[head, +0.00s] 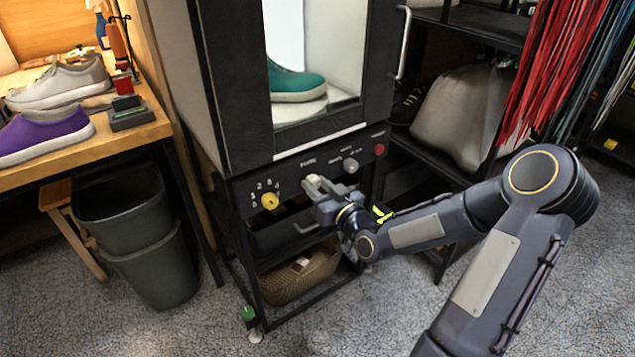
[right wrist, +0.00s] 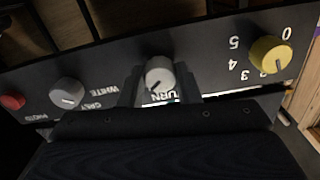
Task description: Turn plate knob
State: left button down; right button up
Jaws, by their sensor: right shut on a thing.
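A black cabinet (head: 231,100) has a control panel below its window. The plate knob (head: 314,181), pale grey, is at the middle of the panel. In the right wrist view the plate knob (right wrist: 159,72) sits between my fingers, with a partly hidden label ending in "URN". My right gripper (head: 319,190) is shut on the plate knob, its fingers on either side. A teal sneaker (head: 294,84) stands inside on a pale surface. My left gripper is not in view.
A yellow numbered knob (head: 269,201) is left of my gripper; a grey knob (head: 350,165) and a red button (head: 379,149) are to its right. A wicker basket (head: 290,284) sits below. A bench with shoes and dark bins (head: 150,259) are at left.

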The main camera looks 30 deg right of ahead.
jog(key=m+p, duration=0.2)
jog(key=m, duration=0.4)
jog(key=shift+m, duration=0.3)
jog(key=m+p, duration=0.2)
jog(key=m, duration=0.2)
jog(key=shift+m, duration=0.4)
jog(key=o, duration=1)
jog(key=shift+s, duration=0.1)
jog(key=s, duration=0.2)
jog(key=s+p, duration=0.1)
jog(key=s, duration=0.4)
jog(key=shift+s+d, duration=0.25)
jog(key=shift+s, duration=0.1)
